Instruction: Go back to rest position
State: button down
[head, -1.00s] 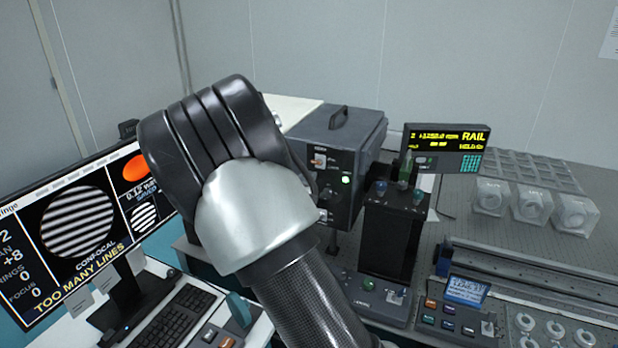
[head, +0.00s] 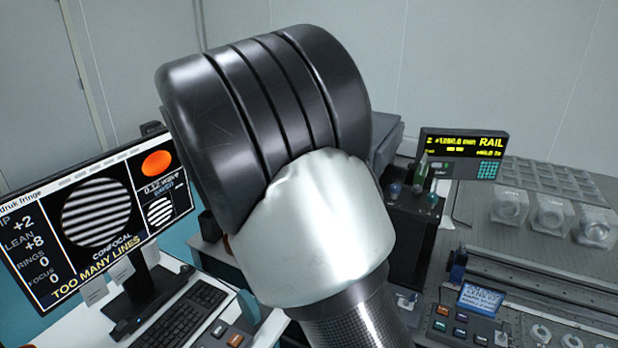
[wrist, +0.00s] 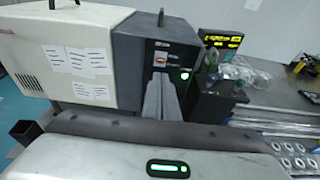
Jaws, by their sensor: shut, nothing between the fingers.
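My gripper (wrist: 161,82) shows in the wrist view as two grey fingers side by side, closed together with nothing held. They stand in front of the dark grey instrument box (wrist: 170,38), which has a lit green button; I cannot tell the gap between them. In the head view my own black and silver arm link fills the middle, and my gripper does not show there.
A monitor (head: 95,222) reading "TOO MANY LINES" and a keyboard (head: 185,315) stand at left. At right are a rail display (head: 462,155), a black post unit (head: 412,235), clear cube mounts (head: 550,217) and a long rail (head: 540,280). A cream box (wrist: 75,45) adjoins the instrument box.

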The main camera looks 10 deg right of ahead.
jog(key=s+d+r+m+g+y, duration=0.1)
jog(key=s+d+m+g, duration=0.4)
jog(key=s+m, duration=0.4)
jog(key=s+d+m+g+y, duration=0.1)
jog(key=s+d+m+g, duration=0.1)
jog(key=s+d+m, duration=0.65)
jog(key=s+a+r+m+y, duration=0.1)
jog(key=s+a+m+y, duration=0.2)
jog(key=s+a+m, duration=0.2)
jog(key=s+a+r+m+y+p, duration=0.1)
jog(key=s+a+m+y, duration=0.3)
jog(key=s, duration=0.8)
jog(key=a+m, duration=0.2)
jog(key=a, duration=0.1)
jog(key=shift+s+a, duration=0.2)
jog(key=shift+r, duration=0.1)
